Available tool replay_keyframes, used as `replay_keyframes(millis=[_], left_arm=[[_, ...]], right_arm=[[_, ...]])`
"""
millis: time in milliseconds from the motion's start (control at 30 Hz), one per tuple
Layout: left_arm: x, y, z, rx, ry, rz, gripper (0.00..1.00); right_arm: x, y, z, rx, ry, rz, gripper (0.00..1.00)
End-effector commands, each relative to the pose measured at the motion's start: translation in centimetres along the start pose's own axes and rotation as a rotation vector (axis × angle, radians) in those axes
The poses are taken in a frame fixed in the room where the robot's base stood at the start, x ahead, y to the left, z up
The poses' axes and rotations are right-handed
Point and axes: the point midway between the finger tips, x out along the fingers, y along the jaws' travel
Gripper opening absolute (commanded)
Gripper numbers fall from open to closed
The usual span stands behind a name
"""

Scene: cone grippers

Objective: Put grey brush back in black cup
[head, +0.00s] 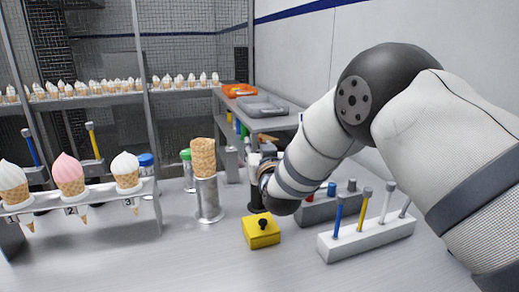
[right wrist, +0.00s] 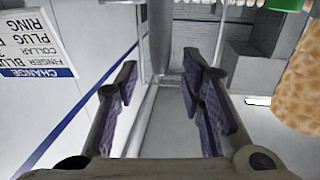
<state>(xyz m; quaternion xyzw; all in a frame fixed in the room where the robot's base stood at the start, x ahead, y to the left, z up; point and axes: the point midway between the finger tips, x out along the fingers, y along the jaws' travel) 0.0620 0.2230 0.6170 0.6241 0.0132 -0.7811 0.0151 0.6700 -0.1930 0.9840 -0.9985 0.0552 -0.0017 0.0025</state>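A dark upright shape (head: 256,206) that looks like the black cup stands behind the yellow box, partly hidden by my right wrist. A grey-topped tool (head: 405,208) stands at the right end of the white rack; I cannot tell whether it is the grey brush. My right gripper (head: 255,168) is mostly hidden behind its own wrist in the head view, near the dark shape. In the right wrist view my right gripper (right wrist: 158,95) is open, with nothing between its purple-padded fingers. My left gripper is not in view.
A yellow box (head: 261,231) with a black knob sits in front of the wrist. The white rack (head: 365,237) holds several coloured tools. A metal canister (head: 208,200) carries waffle cones (head: 203,157). An ice cream rack (head: 85,198) stands left.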

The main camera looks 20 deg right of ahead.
Motion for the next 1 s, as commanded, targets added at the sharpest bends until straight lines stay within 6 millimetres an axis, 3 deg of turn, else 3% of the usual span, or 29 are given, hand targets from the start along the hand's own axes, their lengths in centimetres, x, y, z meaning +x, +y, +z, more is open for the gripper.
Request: replay_keyframes(millis=[167, 400, 500, 667, 1000], left_arm=[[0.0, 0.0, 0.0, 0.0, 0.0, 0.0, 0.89], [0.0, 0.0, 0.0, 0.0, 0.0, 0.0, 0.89], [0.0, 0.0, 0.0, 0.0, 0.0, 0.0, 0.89], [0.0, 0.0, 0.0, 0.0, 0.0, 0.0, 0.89], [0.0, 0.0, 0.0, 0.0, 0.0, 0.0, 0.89]], right_arm=[[-2.2, -0.1, 0.0, -0.002, -0.002, -0.001, 0.36], [-8.8, 0.0, 0.0, -0.001, -0.002, -0.001, 0.36], [-10.6, -0.1, 0.0, -0.001, -0.001, -0.001, 0.36], [-12.0, 0.0, 0.0, -0.001, -0.001, -0.001, 0.36], [-12.0, 0.0, 0.0, 0.0, 0.0, 0.0, 0.36]])
